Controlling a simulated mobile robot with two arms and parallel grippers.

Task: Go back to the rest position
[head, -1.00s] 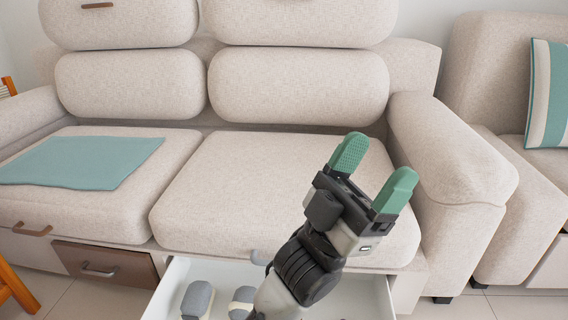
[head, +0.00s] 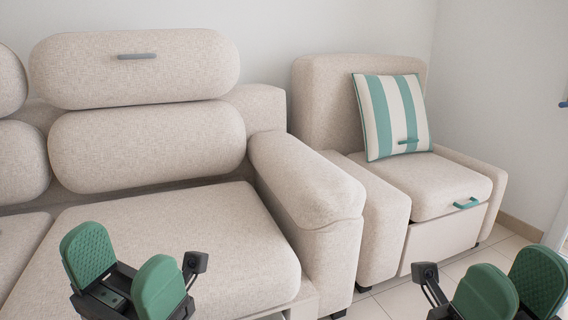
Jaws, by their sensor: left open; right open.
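My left gripper (head: 124,280) is at the bottom left of the head view, in front of the sofa seat. Its two green fingers are apart, with nothing between them. My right gripper (head: 512,290) is at the bottom right, over the floor side in the picture. Its green fingers are apart and it looks empty, though its lower part is cut off by the frame.
A beige sofa (head: 180,235) fills the left and middle. An armchair (head: 455,185) with a striped cushion (head: 391,115) stands to its right. Tiled floor (head: 385,302) shows between the armchair and my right gripper.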

